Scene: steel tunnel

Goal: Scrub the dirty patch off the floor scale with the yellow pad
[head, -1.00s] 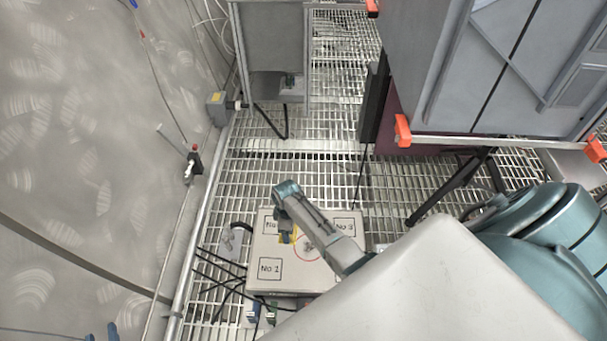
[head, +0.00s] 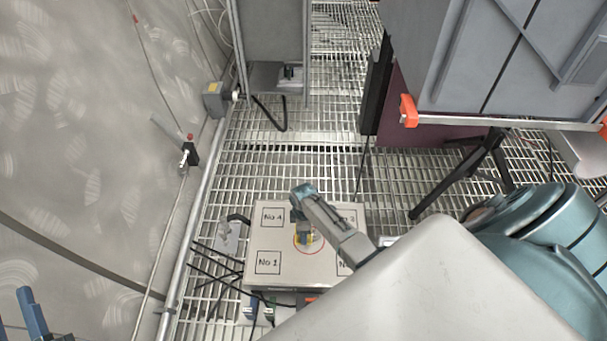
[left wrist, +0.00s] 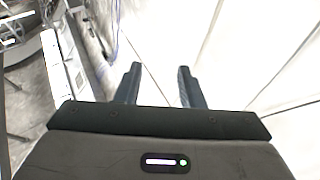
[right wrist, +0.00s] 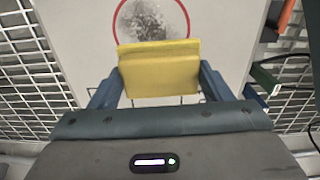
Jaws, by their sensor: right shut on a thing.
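The floor scale (head: 290,272) is a flat pale box on the grating, with marked squares "No 1", "No 4" and others partly covered by my right arm. A red circle on it rings a dark dirty patch (right wrist: 146,18), clear in the right wrist view. My right gripper (right wrist: 160,88) is shut on the yellow pad (right wrist: 158,70). The pad's far edge is at the near side of the red circle; I cannot tell whether it touches the scale. In the head view the right gripper (head: 304,236) hides most of the patch. My left gripper (left wrist: 157,88) is open and empty, pointing toward a pale wall.
Black cables (head: 215,262) run along the scale's left side. A tripod leg (head: 450,185) and a large grey cabinet (head: 500,60) stand to the right. A pipe (head: 205,190) runs along the left wall. The grating behind the scale is mostly clear.

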